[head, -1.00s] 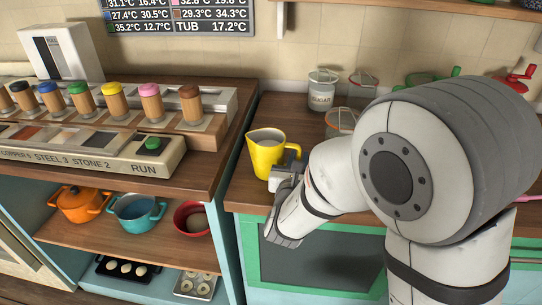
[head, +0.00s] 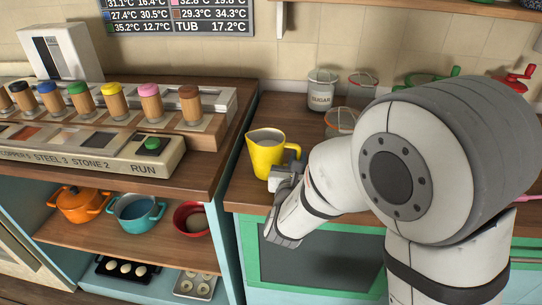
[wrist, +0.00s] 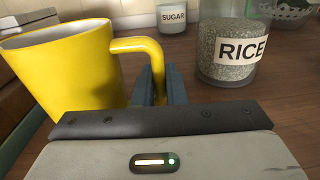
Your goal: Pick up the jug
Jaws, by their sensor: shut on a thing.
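The yellow jug (head: 265,153) stands upright on the wooden counter, near its left front corner. Its cream inside shows from above in the head view. In the wrist view the jug (wrist: 68,72) fills the left side, with its handle (wrist: 140,46) toward the right. My gripper (head: 283,172) is at the jug's right front side. In the wrist view my gripper (wrist: 157,88) is shut on the jug's handle, with the dark fingers on either side of its lower part. The handle's lowest end is hidden behind the fingers and gripper body.
A sugar jar (head: 322,91) stands behind the jug. The rice jar (wrist: 232,50) is right of the handle in the wrist view. The console (head: 92,145) with the RUN button rises to the left. Green (head: 430,77) and red (head: 516,83) items stand at the back right.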

